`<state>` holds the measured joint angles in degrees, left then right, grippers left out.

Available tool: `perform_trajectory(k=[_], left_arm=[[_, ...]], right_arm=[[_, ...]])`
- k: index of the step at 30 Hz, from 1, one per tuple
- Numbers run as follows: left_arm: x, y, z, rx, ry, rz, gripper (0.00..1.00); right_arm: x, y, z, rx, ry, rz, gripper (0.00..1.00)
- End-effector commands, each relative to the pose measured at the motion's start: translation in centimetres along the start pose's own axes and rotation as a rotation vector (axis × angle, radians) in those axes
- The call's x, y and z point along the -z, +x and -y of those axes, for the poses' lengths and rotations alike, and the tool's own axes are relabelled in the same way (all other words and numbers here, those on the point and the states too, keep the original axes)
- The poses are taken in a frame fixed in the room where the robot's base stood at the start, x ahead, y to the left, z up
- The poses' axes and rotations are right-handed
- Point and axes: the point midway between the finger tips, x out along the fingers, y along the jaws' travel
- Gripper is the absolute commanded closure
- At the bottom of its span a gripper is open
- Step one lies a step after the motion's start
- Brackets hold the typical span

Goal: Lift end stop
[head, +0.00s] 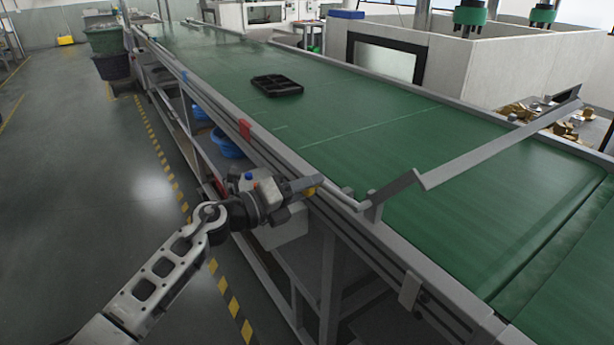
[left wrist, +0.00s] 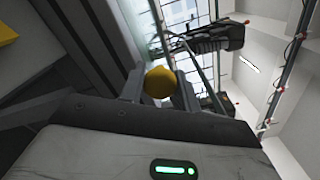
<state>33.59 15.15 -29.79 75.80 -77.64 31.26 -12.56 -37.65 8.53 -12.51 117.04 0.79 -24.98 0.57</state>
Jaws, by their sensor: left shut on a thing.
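The end stop (head: 500,148) is a long grey bar that reaches across the green belt, with a bracket on the near rail and a short handle on the near side. The handle ends in a yellow knob, which shows as a yellow ball (left wrist: 160,83) in the left wrist view. My left gripper (head: 308,187) is at the near rail, shut on this knob; in the left wrist view its two fingers (left wrist: 160,88) sit on either side of it. I cannot tell whether the bar touches the belt. My right gripper is not in view.
A green conveyor belt (head: 380,130) with grey side rails runs into the distance. A black tray (head: 277,85) lies on it, upstream of the bar. White machine walls (head: 480,70) stand behind the belt. Blue bins (head: 228,143) sit under the conveyor. The floor at left is clear.

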Motion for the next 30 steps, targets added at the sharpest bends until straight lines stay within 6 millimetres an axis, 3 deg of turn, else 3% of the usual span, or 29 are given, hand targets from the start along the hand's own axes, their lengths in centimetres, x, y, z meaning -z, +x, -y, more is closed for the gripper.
perform_trajectory(k=[20, 21, 23, 30], left_arm=[[0.83, -0.09, -1.02, -0.008, -0.069, -0.005, 1.0], [0.84, -0.1, -1.03, -0.008, -0.07, -0.006, 0.65], [0.83, -0.09, -1.02, -0.008, -0.069, -0.006, 0.48], [0.65, -0.04, -0.77, -0.003, -0.066, -0.003, 0.48]], right_arm=[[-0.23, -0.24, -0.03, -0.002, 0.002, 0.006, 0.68], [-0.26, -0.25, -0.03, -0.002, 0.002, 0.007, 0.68], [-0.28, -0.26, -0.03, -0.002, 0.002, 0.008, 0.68], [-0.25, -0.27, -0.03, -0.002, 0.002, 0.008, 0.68]])
